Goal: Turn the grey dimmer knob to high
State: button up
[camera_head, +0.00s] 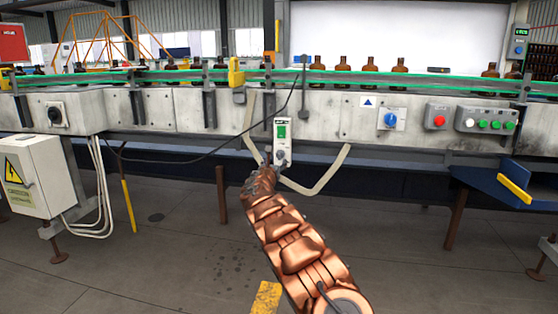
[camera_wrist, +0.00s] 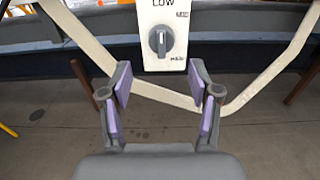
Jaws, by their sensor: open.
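The grey dimmer knob (camera_wrist: 161,41) sits on a white control box (camera_wrist: 149,62) in the wrist view, with its grip bar upright. The word LOW is printed above it, and smaller, hard-to-read labels are at its right. My gripper (camera_wrist: 162,85) is open and empty, its purple-padded fingers below and to either side of the knob, not touching it. In the head view the white box (camera_head: 282,130) has a green display (camera_head: 282,131), and the knob (camera_head: 281,154) is small, just beyond my gripper (camera_head: 262,165).
Cream bent bars (camera_head: 325,172) flank the box. A blue rotary switch (camera_head: 390,119), a red button (camera_head: 438,120) and a green-button panel (camera_head: 486,120) lie to the right on the conveyor front. Amber bottles (camera_head: 342,63) stand above. A dark cable (camera_head: 215,148) hangs at the left.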

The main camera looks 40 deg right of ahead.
aim_at(279, 158)
jog(key=shift+w+d, duration=0.35)
jog(key=shift+d, duration=0.25)
jog(key=shift+p+x, duration=0.3)
jog(key=shift+x, duration=1.15)
jog(key=shift+w+d+r, duration=0.15)
jog(key=shift+w+d, duration=0.15)
jog(key=shift+d, duration=0.05)
jog(key=shift+w+d+f+p, duration=0.25)
jog(key=shift+d+p, duration=0.15)
jog(key=shift+d, duration=0.1)
jog(key=shift+r, duration=0.1)
jog(key=c, duration=1.1)
jog(key=shift+c, duration=0.2)
